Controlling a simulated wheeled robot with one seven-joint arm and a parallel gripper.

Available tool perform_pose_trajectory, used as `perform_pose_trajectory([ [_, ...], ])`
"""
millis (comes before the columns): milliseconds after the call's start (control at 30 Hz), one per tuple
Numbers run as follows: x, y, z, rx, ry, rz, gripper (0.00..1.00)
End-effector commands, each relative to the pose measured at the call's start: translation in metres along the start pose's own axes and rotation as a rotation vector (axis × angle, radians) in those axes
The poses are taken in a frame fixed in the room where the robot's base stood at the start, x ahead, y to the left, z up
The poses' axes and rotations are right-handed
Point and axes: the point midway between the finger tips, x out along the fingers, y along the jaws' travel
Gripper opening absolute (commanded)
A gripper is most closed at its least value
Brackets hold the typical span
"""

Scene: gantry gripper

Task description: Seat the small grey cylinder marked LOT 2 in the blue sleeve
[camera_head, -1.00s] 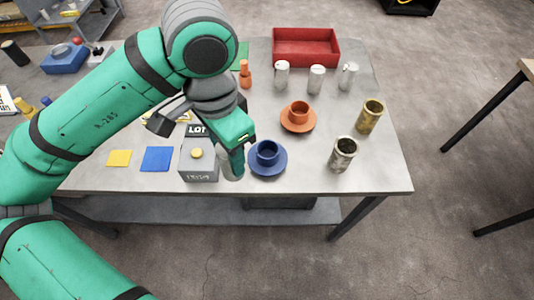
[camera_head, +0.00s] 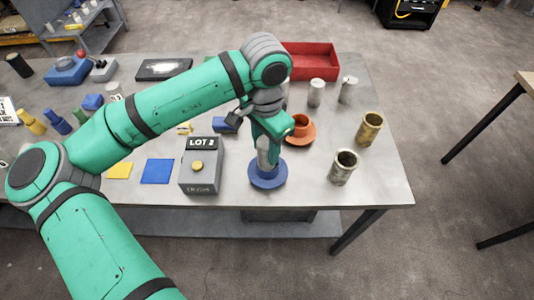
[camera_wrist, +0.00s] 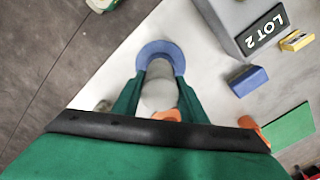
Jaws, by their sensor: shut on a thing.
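The blue sleeve (camera_head: 267,178) stands on a round blue flange near the table's front edge. In the wrist view its blue flange (camera_wrist: 160,50) shows beyond my fingertips. My gripper (camera_head: 266,148) points down over the sleeve. It is shut on a grey cylinder (camera_head: 263,158), which also shows between the two green fingers in the wrist view (camera_wrist: 158,92). The cylinder looks upright and in line with the sleeve. The fingers and cylinder hide the sleeve's mouth, so I cannot tell whether its lower end is inside. No mark on the cylinder is legible.
A grey box (camera_head: 201,177) with a LOT 2 sign and yellow button stands close left of the sleeve. An orange sleeve on its saucer (camera_head: 303,137) is behind right. Pale cylinders (camera_head: 316,93), a brass cup (camera_head: 369,128) and a metal cup (camera_head: 343,167) stand rightward.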

Motion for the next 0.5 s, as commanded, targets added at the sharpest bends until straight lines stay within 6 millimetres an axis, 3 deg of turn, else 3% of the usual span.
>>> perform_pose_trajectory([
  [233,0.035,-0.002,-0.005,-0.002,-0.006,0.003,0.0],
  [500,0.041,-0.001,-0.005,-0.001,-0.003,0.002,0.0],
])
